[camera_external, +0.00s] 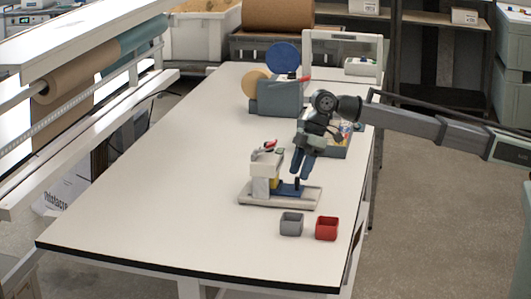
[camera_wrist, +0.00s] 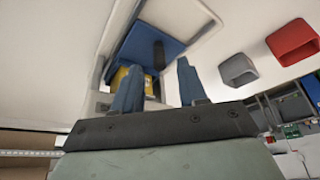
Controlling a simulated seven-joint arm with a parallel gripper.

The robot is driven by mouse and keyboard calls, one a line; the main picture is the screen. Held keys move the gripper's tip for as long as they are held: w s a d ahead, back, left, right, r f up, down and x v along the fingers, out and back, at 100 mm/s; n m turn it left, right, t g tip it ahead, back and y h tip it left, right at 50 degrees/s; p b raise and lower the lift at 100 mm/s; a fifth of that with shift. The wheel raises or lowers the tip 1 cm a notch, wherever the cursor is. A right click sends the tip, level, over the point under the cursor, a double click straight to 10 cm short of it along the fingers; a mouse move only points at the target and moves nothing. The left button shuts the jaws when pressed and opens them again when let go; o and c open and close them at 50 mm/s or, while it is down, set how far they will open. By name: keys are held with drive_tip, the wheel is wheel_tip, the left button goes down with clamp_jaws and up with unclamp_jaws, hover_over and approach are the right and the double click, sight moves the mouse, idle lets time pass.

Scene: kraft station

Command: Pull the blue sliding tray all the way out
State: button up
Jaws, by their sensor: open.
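The blue sliding tray (camera_external: 286,188) lies low in a white fixture (camera_external: 261,186) on the table. It also shows in the wrist view (camera_wrist: 143,42). A dark upright post (camera_wrist: 158,56) stands at the tray and also shows in the external view (camera_external: 297,183). A yellow part of the fixture (camera_wrist: 122,78) is partly hidden behind a finger. My gripper (camera_external: 300,173) points down over the tray end. In the wrist view my gripper (camera_wrist: 158,68) is open, with the post appearing between its two blue-grey fingers. I cannot tell if the fingers touch it.
A grey bin (camera_external: 291,224) and a red bin (camera_external: 327,228) stand in front of the fixture, near the table's right edge. A grey machine with round discs (camera_external: 277,98) and a bin of parts (camera_external: 337,146) stand farther back. The table's left side is clear.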

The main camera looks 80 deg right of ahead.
sight(297, 177)
drive_tip(key=shift+x, duration=1.65)
clamp_jaws()
